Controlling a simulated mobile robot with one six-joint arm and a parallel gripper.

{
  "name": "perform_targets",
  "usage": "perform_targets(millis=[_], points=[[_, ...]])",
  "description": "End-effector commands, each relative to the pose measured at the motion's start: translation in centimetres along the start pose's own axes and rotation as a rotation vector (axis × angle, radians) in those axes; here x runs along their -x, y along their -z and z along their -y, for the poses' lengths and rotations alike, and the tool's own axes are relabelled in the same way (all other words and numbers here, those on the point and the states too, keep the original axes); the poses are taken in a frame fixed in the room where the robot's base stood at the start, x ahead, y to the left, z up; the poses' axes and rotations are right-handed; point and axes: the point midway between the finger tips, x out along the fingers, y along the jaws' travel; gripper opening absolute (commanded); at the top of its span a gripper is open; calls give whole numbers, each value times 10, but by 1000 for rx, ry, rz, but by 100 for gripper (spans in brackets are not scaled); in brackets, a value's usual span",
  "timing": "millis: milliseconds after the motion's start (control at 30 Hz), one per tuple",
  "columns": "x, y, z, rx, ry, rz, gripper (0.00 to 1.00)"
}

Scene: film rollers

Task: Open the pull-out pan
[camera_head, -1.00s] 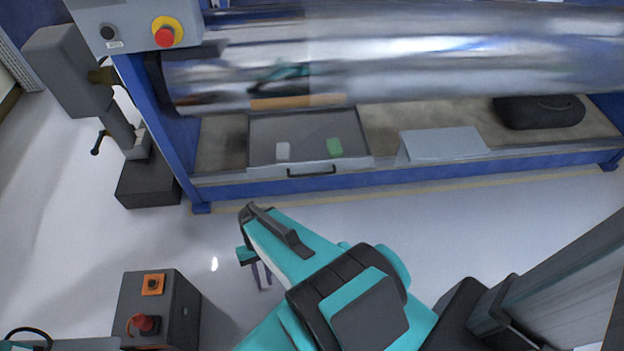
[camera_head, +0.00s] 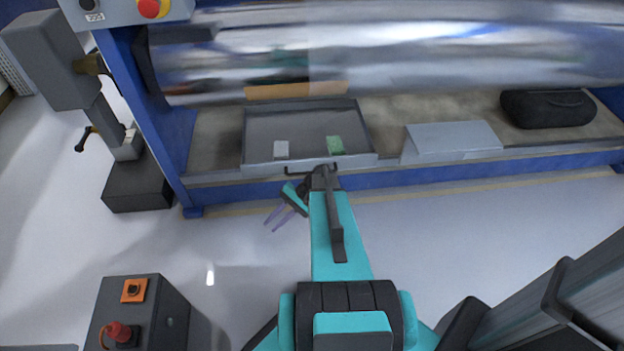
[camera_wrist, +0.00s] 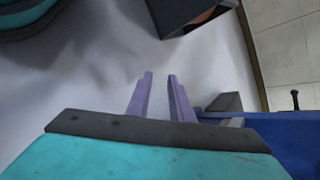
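The pull-out pan (camera_head: 300,128) is a grey shallow tray on the lower shelf of the blue machine, under the big shiny roller. A dark bar handle (camera_head: 297,171) is on its front edge, partly behind my arm. The pan does not show clearly in the wrist view.
The shiny roller (camera_head: 420,50) hangs above the shelf. A grey box (camera_head: 452,138) and a black case (camera_head: 547,107) sit right of the pan. A grey stand (camera_head: 138,187) is at left. A control box (camera_head: 142,318) with a red knob is at front left. Floor before the machine is clear.

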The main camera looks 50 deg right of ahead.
Motion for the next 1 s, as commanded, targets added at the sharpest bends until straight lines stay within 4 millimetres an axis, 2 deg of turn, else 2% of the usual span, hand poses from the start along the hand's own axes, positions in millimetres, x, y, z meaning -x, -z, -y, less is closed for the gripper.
perform_targets(millis=[33,100,267,500,700,800,900,1000], points=[[9,19,-5,-17,44,-13,20],[27,35,-6,-35,106,-29,20],[72,69,-13,-70,244,-65,20],[148,112,-35,-102,450,-126,20],[217,137,-63,-111,608,-181,20],[246,142,-75,-109,670,-203,20],[266,145,-84,-106,712,-220,20],[278,145,-89,-104,735,-228,20]])
